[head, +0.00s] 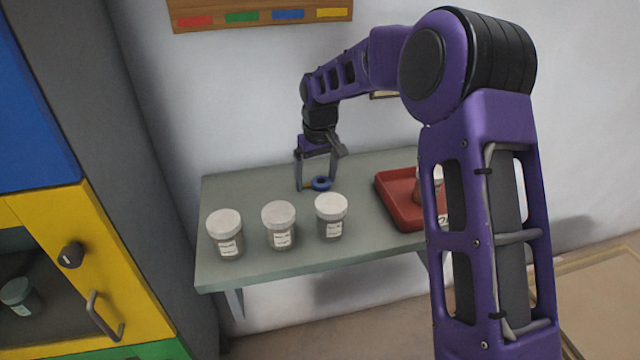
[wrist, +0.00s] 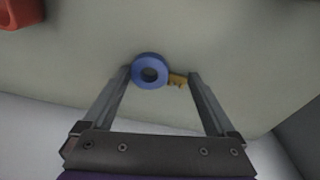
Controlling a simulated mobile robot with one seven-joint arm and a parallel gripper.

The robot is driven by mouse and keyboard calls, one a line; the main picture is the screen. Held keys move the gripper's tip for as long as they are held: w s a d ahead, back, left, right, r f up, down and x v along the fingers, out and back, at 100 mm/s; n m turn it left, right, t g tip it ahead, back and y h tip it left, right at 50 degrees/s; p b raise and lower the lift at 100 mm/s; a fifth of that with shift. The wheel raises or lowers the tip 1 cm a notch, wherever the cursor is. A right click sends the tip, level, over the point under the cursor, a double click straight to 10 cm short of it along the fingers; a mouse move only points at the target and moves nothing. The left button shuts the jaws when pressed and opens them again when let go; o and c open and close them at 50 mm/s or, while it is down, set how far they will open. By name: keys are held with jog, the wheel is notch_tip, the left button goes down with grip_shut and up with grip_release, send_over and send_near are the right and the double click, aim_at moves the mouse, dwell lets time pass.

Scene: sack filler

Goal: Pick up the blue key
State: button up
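The blue key (head: 321,183) has a round blue ring head and a short brass-yellow shaft. It appears to lie flat on the grey-green shelf table (head: 262,268), towards the wall. My gripper (head: 315,185) points down over it with its fingers wide apart. In the wrist view the blue key (wrist: 149,71) lies between the two fingertips of my gripper (wrist: 160,76). Its ring is close to the left fingertip and its shaft points at the right one. I cannot tell whether either finger touches it.
Three white-lidded jars (head: 225,234), (head: 279,226), (head: 331,217) stand in a row along the table's front. A red tray (head: 392,205) with a jar in it (head: 428,188) is at the right. A cabinet with a yellow door (head: 95,255) stands left. A colour-marked board (head: 262,14) hangs above.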

aim_at(316, 182)
jog(key=shift+c, duration=1.4)
jog(key=shift+r, duration=0.1)
notch_tip(316, 182, up, 10)
jog(key=p, duration=0.1)
